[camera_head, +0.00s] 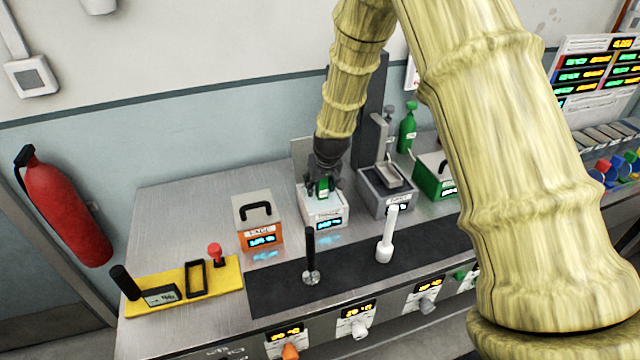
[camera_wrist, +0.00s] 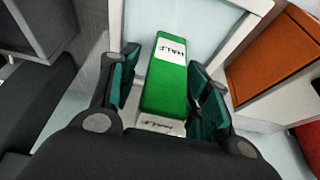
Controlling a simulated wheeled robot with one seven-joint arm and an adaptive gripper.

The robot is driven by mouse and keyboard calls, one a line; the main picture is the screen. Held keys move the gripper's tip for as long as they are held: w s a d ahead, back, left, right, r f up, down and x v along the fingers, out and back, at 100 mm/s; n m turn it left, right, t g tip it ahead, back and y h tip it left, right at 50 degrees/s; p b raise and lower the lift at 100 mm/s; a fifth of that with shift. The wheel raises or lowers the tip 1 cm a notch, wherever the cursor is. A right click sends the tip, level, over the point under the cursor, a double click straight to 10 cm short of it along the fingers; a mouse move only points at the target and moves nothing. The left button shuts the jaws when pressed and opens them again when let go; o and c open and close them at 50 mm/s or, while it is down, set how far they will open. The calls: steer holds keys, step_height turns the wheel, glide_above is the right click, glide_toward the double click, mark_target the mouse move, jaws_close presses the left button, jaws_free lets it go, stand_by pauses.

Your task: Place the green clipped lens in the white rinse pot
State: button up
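The green clipped lens (camera_wrist: 165,85) is a green block with white lettered labels, in the middle of the wrist view. In the head view its green part (camera_head: 322,186) shows at the white pot's opening. My gripper (camera_wrist: 165,95) has one dark, teal-padded finger on each side of it. A narrow gap shows between the lens and each finger, so it looks open around the lens. The white rinse pot (camera_head: 325,218) is a white box with a blue display, directly below my gripper (camera_head: 322,184). The lens's lower end and its contact with the pot are hidden.
An orange-fronted box (camera_head: 262,241) with a black handle stands left of the white pot. A grey unit (camera_head: 386,198) and a green box (camera_head: 433,180) stand to its right. A black-handled tool (camera_head: 310,255) and a white-handled tool (camera_head: 387,235) stand in front.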

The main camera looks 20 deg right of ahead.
steer(key=shift+r, duration=0.2)
steer(key=b+v, duration=0.3)
steer(key=v, duration=0.9)
stand_by(0.5)
